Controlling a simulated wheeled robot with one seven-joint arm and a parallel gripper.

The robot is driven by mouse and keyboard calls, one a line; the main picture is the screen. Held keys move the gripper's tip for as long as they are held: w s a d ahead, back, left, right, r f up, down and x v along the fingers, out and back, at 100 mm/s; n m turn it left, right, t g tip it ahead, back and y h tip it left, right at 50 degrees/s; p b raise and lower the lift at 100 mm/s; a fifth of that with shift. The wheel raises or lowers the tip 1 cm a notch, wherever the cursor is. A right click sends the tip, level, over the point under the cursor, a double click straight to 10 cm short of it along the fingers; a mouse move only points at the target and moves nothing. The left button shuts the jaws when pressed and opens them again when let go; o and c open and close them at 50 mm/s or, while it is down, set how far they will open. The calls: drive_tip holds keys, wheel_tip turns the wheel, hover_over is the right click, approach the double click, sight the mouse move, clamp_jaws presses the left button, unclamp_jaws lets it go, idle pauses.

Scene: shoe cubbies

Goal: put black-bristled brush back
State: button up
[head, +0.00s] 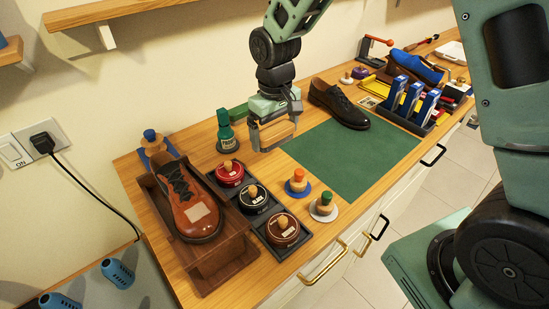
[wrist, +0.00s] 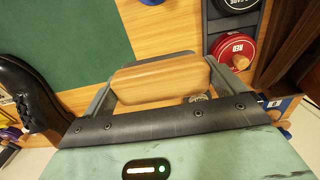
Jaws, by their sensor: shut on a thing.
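My gripper (head: 277,136) is shut on a wooden-backed brush (head: 279,131) and holds it above the wooden counter, just left of the green mat. In the wrist view the brush's wooden back (wrist: 160,80) lies between the two fingers. Its bristles are hidden, so I cannot see their colour.
The green mat (head: 352,158) is mostly bare, with a black shoe (head: 339,104) at its back edge. A dark tray holds round tins (head: 254,197). A brown shoe (head: 190,205) sits on a wooden stand at left.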

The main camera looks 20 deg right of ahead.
sight(275, 129)
drive_tip(key=shift+f+p, duration=0.3)
drive_tip(key=shift+f, duration=3.3)
drive_tip(key=shift+f, duration=0.1)
drive_tip(key=o, duration=0.6)
wheel_tip(275, 129, up, 12)
drive_tip(key=shift+s+f+b, duration=0.1)
drive_tip(key=shift+b, duration=0.55)
drive_tip(key=s+a+r+n, duration=0.1)
drive_tip(key=s+a, duration=0.1)
drive_tip(key=s, duration=0.7)
drive_tip(key=s+a+r+n, duration=0.1)
drive_tip(key=s+a, duration=0.1)
drive_tip(key=s, duration=0.6)
drive_tip(key=s+a+r+n, duration=0.1)
drive_tip(key=s+a+n, duration=0.1)
drive_tip(key=s, duration=0.7)
drive_tip(key=shift+s+a+r+y, duration=0.2)
drive_tip(key=shift+s+r+y, duration=0.1)
drive_tip(key=shift+r+y, duration=0.1)
